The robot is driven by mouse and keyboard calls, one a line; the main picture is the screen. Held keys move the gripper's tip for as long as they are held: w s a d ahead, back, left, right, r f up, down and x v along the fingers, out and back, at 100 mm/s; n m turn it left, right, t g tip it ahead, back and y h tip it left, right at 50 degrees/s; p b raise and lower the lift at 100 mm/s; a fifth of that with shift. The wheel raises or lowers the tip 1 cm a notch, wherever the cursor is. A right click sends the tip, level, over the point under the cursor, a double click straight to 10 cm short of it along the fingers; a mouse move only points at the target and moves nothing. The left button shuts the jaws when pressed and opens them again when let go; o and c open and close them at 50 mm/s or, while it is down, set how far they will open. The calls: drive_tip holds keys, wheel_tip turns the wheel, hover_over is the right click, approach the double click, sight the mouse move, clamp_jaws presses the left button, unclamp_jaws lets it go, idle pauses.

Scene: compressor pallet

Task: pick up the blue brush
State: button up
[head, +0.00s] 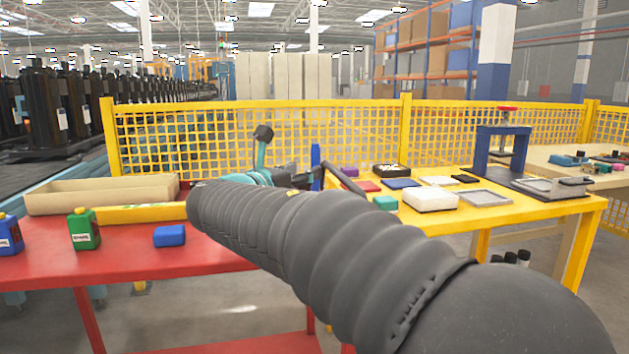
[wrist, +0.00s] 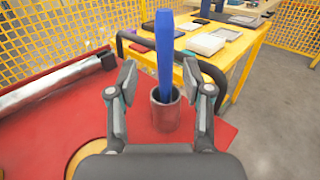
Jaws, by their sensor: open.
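The blue brush (wrist: 165,55) stands upright in a dark red cup (wrist: 165,117) on the red table. In the wrist view its long blue upper part rises between the two fingers of my gripper (wrist: 160,76). The fingers are open, one on each side, with a visible gap to the brush. The cup sits lower, also between the fingers. Whether the brush is at the same depth as the fingertips is hard to tell. In the head view the blue brush (head: 316,166) shows behind my arm, which hides the cup.
A dark bent bar (wrist: 211,70) runs close behind the cup. The yellow table (head: 540,208) at right bears several trays and boxes. A yellow mesh fence (head: 350,120) stands behind.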

drive_tip(key=x, duration=0.4)
drive_tip(key=shift+s+d+r, duration=0.1)
drive_tip(key=shift+d+r, duration=0.15)
drive_tip(key=shift+d, duration=0.1)
drive_tip(key=shift+w+d, duration=0.2)
drive_tip(key=shift+w, duration=0.2)
clamp_jaws()
